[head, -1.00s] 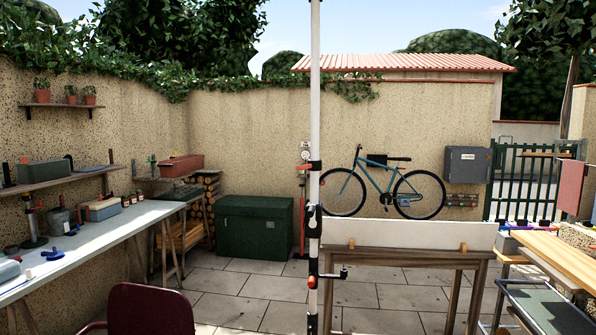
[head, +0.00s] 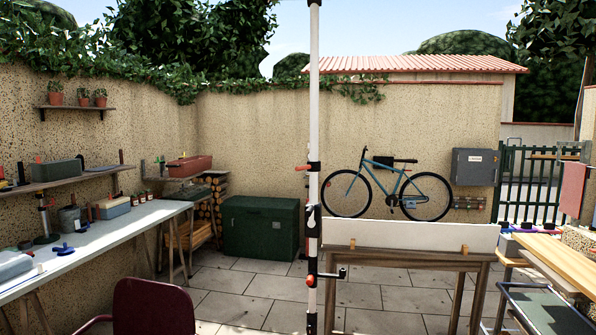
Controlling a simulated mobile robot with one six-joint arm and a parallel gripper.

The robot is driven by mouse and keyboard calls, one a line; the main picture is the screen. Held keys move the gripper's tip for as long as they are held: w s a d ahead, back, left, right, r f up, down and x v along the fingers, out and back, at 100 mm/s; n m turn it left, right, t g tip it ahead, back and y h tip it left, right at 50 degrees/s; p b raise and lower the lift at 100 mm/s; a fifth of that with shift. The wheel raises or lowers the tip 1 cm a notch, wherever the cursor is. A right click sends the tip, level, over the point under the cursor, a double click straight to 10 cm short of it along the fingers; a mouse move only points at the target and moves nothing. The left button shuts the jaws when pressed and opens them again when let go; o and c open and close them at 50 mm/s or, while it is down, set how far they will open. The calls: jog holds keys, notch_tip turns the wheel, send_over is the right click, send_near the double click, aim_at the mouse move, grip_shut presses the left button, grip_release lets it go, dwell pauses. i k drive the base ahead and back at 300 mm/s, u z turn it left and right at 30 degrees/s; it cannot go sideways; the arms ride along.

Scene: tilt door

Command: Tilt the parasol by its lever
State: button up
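A white upright pole (head: 315,110), which looks like the parasol's mast, stands in the middle of the head view and runs out of the top and bottom. No canopy shows. A red and black collar with a small red-tipped lever (head: 307,168) sits on it at mid height, the tip pointing left. A grey and black fitting (head: 312,218) is below that. Lower down, a black crank arm (head: 332,274) sticks out to the right beside a red-orange knob (head: 310,281). I cannot tell for sure which part is the tilt lever. My gripper is not in view.
A dark red chair (head: 153,305) stands at front left, beside a long workbench (head: 110,240). A wooden table with a white board (head: 420,235) is behind the pole on the right. A green chest (head: 258,228) stands by the back wall. Paving (head: 245,280) between them is clear.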

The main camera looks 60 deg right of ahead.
aim_at(310, 166)
jog(key=z, duration=0.1)
jog(key=i, duration=0.95)
jog(key=u, duration=0.05)
